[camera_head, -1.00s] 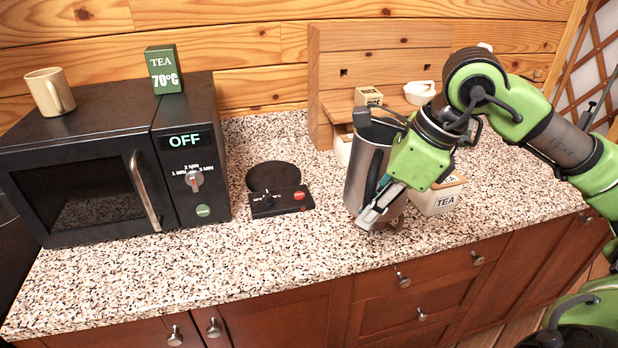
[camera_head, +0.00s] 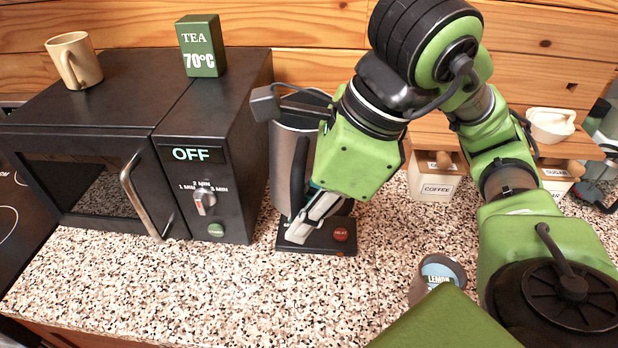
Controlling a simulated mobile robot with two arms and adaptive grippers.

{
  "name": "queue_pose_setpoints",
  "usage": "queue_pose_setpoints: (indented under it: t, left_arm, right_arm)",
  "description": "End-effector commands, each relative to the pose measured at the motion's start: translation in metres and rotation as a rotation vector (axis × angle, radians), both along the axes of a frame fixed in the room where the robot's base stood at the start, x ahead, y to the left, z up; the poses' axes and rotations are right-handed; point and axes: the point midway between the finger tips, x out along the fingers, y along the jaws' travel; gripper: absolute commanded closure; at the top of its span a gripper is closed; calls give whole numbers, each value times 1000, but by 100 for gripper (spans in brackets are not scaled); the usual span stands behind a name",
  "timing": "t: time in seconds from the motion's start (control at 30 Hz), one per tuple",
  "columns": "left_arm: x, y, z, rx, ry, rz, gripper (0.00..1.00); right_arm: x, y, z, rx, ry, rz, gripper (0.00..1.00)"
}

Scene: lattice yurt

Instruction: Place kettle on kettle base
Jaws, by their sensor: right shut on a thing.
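The kettle (camera_head: 286,165) is a tall grey metal cylinder with a black handle. It stands about upright over the black kettle base (camera_head: 318,240), to the right of the microwave. My right gripper (camera_head: 308,218) is shut on the kettle's handle and hides much of its right side. The front of the base shows with its red HEAT button. The kettle's underside and the round plate of the base are hidden, so I cannot tell whether they touch. My left gripper is not in view.
The black microwave (camera_head: 105,150) stands close at the kettle's left, with a beige mug (camera_head: 75,60) and a green tea box (camera_head: 201,46) on top. A coffee box (camera_head: 436,182) is at the back right. The front left counter is clear.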

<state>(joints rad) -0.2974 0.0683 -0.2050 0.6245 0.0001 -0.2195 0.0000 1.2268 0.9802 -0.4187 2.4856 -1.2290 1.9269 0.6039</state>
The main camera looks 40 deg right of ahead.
Motion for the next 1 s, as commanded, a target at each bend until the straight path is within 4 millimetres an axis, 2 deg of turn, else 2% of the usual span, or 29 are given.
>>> queue_pose_setpoints:
  t: [0.1, 0.3, 0.6, 0.8, 1.0]
  left_arm:
    - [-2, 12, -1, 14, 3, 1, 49]
    - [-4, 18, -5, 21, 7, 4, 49]
    - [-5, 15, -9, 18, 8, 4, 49]
    - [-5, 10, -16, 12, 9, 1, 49]
    - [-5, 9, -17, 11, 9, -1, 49]
  right_arm:
    - [3, -3, -2, 2, 1, 1, 100]
    - [22, -26, -17, 3, 6, -5, 100]
    - [59, -68, -42, 0, 5, -4, 100]
    - [73, -84, -70, 1, 3, 1, 100]
    - [85, -96, -88, 1, -2, 1, 100]
